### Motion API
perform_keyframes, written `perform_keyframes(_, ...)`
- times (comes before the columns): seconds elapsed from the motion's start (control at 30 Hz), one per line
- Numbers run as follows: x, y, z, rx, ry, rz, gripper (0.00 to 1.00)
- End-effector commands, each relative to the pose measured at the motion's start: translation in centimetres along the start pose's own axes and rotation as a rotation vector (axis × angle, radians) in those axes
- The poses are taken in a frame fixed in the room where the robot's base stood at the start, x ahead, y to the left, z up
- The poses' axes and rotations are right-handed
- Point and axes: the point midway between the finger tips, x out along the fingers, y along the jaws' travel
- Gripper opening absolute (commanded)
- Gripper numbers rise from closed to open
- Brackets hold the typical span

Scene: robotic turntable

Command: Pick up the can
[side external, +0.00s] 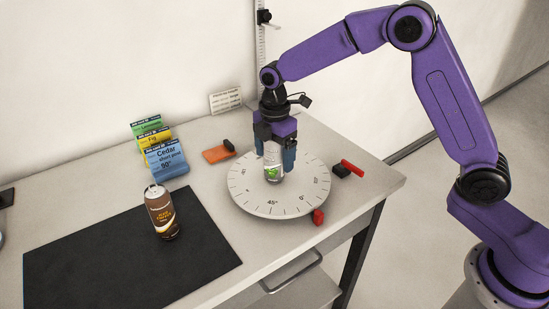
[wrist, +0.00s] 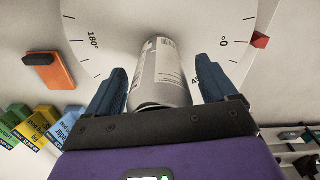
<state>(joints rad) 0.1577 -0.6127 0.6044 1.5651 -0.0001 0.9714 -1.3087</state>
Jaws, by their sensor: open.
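A white can with a green patch (side external: 273,174) stands upright on the round white turntable (side external: 245,205). In the wrist view the can (wrist: 162,72) shows pale with grey print and a barcode. My gripper (side external: 276,160) points down over the turntable with its blue fingers on either side of the can. In the wrist view my gripper (wrist: 161,78) is open, with a visible gap between each finger and the can. The can's top is partly hidden by the gripper in the side view. A second, brown can (side external: 163,213) stands on the black mat (side external: 110,260).
Green, yellow and blue labelled cards (side external: 165,158) stand left of the turntable. An orange piece with a dark block (side external: 218,153) lies near its left edge. A red marker (side external: 318,217) sits at its front rim, and a red and black piece (side external: 350,168) lies to the right.

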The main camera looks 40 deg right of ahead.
Motion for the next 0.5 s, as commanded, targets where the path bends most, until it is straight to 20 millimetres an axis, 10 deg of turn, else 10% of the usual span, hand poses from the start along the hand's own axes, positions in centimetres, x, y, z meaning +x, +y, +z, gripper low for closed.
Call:
perform_keyframes(0.1, -0.02, 0.0, 0.0, 0.0, 0.0, 0.0, 0.82)
perform_keyframes(0.3, -0.04, -0.01, 0.0, 0.0, 0.0, -0.001, 0.17)
perform_keyframes(0.5, -0.09, 0.02, -0.01, 0.0, 0.0, 0.001, 0.15)
